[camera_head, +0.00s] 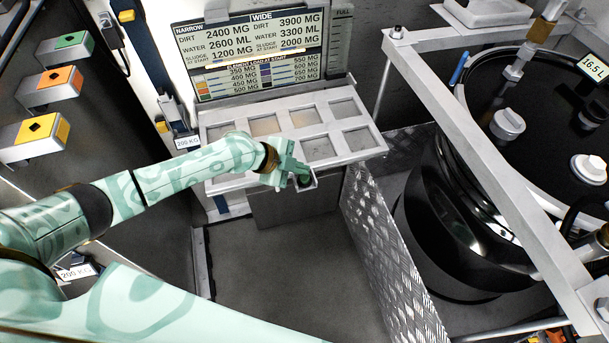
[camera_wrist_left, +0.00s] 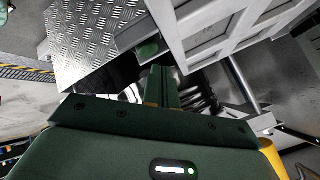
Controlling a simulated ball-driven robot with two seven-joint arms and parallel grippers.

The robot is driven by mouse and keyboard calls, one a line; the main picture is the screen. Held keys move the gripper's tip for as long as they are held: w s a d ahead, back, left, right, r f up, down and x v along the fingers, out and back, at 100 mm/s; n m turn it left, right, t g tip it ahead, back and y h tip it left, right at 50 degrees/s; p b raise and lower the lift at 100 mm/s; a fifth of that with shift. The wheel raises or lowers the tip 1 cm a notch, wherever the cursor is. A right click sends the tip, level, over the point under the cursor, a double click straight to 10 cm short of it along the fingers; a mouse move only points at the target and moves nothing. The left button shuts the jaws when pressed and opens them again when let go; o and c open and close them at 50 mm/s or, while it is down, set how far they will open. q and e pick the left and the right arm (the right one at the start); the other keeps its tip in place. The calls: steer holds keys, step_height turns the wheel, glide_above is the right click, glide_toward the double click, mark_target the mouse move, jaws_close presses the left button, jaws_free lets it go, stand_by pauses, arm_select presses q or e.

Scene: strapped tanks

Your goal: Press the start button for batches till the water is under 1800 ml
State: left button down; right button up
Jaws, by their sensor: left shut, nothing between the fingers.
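A sign board (camera_head: 262,50) at the back lists water as 2600 ML under NARROW and 3300 ML under WIDE. Below it is a pale panel of square compartments (camera_head: 347,157). A green round button (camera_wrist_left: 148,50) sits in a small grey bracket by the panel's corner in the left wrist view; green also shows by my gripper in the head view. My left gripper (camera_head: 291,170) is at that front corner. Its fingers (camera_wrist_left: 161,88) are shut and empty, with tips close to the button. I cannot tell if they touch it. My right gripper is not in view.
A black tank (camera_head: 450,225) stands at right behind a pale frame (camera_head: 490,165), with a 16.5 L display (camera_head: 594,67). Green, orange and yellow blocks (camera_head: 52,85) line the left. The floor (camera_head: 290,270) below the panel is clear.

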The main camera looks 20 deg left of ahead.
mark_target(300, 178)
arm_select(q)
steer(key=shift+r+p, duration=1.45)
steer(key=shift+r, duration=0.95)
steer(key=shift+f, duration=0.1)
